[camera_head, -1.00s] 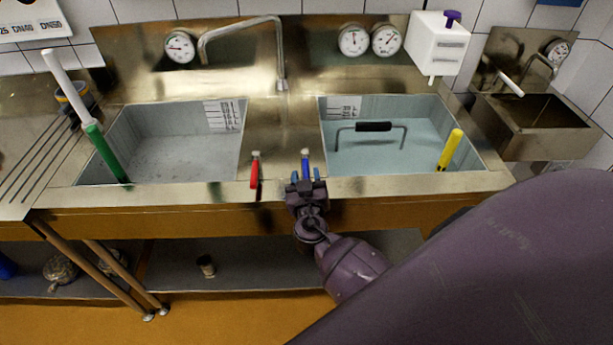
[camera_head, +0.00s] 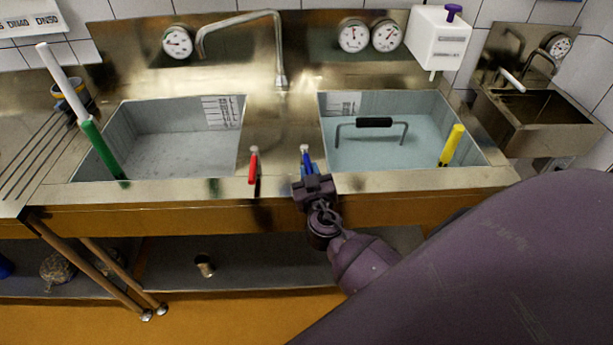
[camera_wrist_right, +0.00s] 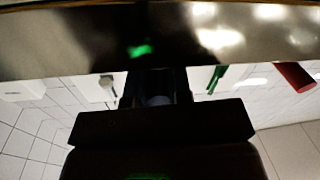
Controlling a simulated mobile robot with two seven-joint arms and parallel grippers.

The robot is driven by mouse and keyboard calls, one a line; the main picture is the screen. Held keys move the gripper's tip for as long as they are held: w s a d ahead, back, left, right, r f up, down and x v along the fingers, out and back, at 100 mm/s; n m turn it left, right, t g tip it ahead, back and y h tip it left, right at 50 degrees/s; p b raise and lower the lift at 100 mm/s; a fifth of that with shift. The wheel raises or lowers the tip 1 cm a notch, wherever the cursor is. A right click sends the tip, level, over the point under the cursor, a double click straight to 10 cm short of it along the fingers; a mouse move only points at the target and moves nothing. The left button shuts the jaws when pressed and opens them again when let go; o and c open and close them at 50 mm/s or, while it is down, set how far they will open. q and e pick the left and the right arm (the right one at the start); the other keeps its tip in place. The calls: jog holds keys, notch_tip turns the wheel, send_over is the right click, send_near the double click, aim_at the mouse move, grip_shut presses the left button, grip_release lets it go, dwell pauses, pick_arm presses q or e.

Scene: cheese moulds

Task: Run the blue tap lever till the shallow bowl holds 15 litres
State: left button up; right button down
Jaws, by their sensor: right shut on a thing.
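The blue tap lever (camera_head: 307,161) sits on the front ledge of the sink, right of the red lever (camera_head: 254,166). My right gripper (camera_head: 311,178) is at the lever's lower end and shut on it; the fingers are mostly hidden by the wrist. In the right wrist view my gripper (camera_wrist_right: 157,88) is dark, with a bluish thing between its fingers. The curved spout (camera_head: 281,80) ends above the divider between the left basin (camera_head: 170,155) and the right basin (camera_head: 385,155). The right one looks filled with teal water. I cannot tell which is the shallow bowl. My left gripper is not visible.
A green-and-white stick (camera_head: 98,140) leans in the left basin. A yellow stick (camera_head: 452,146) and a black-handled bar (camera_head: 373,123) are at the right basin. Round gauges (camera_head: 354,38) hang behind. A white dispenser (camera_head: 436,38) and small steel sink (camera_head: 540,122) are at right.

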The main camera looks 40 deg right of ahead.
jog(key=shift+s+d+f+n+t+y+b, duration=0.15)
jog(key=shift+d+n+y+b, duration=0.1)
jog(key=shift+n+y, duration=0.15)
jog(key=shift+s+d+n+t+y+b, duration=0.1)
jog(key=shift+d+n+t+y+b, duration=0.15)
jog(key=shift+y, duration=0.25)
jog(key=shift+d+n+y, duration=0.3)
jog(key=shift+n+y, duration=0.05)
jog(key=shift+y, duration=0.25)
jog(key=shift+s+d+r+n+t+y, duration=0.1)
jog(key=shift+d+n+t+y, duration=0.1)
jog(key=shift+d+n+y, duration=0.4)
jog(key=shift+s+d+r+n+t+y, duration=0.15)
jog(key=shift+n+y, duration=0.25)
jog(key=shift+y, duration=0.5)
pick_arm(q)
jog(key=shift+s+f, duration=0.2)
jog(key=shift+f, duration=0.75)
pick_arm(e)
jog(key=shift+w+d+y, duration=0.1)
jog(key=shift+y, duration=0.2)
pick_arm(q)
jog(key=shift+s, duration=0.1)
pick_arm(e)
jog(key=shift+n, duration=0.3)
